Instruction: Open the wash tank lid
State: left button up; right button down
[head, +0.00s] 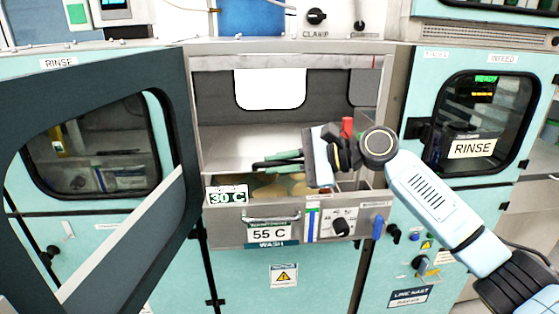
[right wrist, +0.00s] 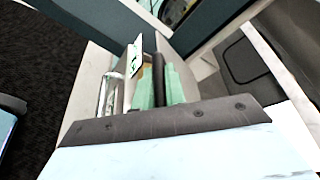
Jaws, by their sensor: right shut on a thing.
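The wash tank (head: 225,236) is a grey metal basin in the middle of the head view, marked 55 C and WASH. Its top shows at least partly uncovered, with yellowish contents (head: 275,189) visible inside. My right gripper (head: 270,163) reaches over the tank from the right. Its green fingers are shut on a dark bar (right wrist: 157,75), which also shows in the right wrist view between them. I cannot tell whether this bar belongs to the lid. The lid itself is not clearly distinguishable, and my arm hides part of the tank. My left gripper is not in view.
A dark-framed door with a window (head: 150,250) stands open at the left. A 30 C sign (head: 227,194) sits at the tank's front left corner. Knobs (head: 341,228) and a metal handle (head: 275,217) line the tank's front.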

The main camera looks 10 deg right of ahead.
jog(key=shift+m+g, duration=0.3)
jog(key=shift+m, duration=0.2)
jog(key=shift+w+r+p, duration=0.65)
jog(key=shift+r+p, duration=0.4)
jog(key=shift+p, duration=0.15)
jog(key=shift+w+r+p, duration=0.6)
jog(key=shift+r+p, duration=0.45)
jog(key=shift+p, duration=0.15)
jog(key=shift+w+r+p, duration=0.65)
jog(key=shift+r+p, duration=0.4)
jog(key=shift+p, duration=0.15)
jog(key=c, duration=1.5)
grip_release()
jog(key=shift+w+f, duration=0.1)
jog(key=shift+w, duration=0.05)
jog(key=shift+o, duration=0.2)
jog(key=b+v, duration=0.3)
jog(key=v, duration=1)
jog(key=shift+r, duration=0.25)
